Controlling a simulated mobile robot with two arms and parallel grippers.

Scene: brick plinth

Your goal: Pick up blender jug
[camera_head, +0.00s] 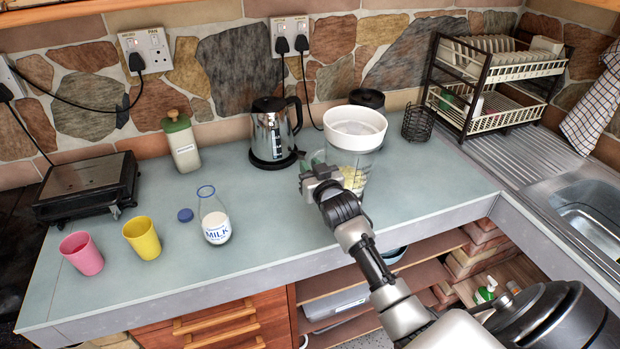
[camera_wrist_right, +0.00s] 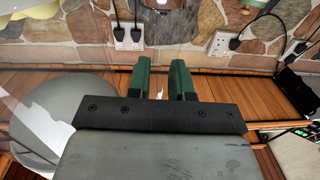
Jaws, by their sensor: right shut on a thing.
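The blender jug (camera_head: 376,163) is clear, with a wide white rim and yellowish contents. It is upright at the right part of the counter in the head view. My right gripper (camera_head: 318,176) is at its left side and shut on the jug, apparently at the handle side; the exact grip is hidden. In the right wrist view my green fingers (camera_wrist_right: 164,82) stand a small gap apart, and what lies between them is hard to make out. My arm hides part of the jug's bottom, so I cannot tell whether it touches the counter. My left gripper is not in view.
A steel kettle (camera_head: 271,132) stands left of the jug; a black round item (camera_head: 367,97) is behind it. A wire holder (camera_head: 418,123) and dish rack (camera_head: 495,85) are to the right. A milk bottle (camera_head: 214,218), cups (camera_head: 142,238) and green-lidded canister (camera_head: 181,143) stand left.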

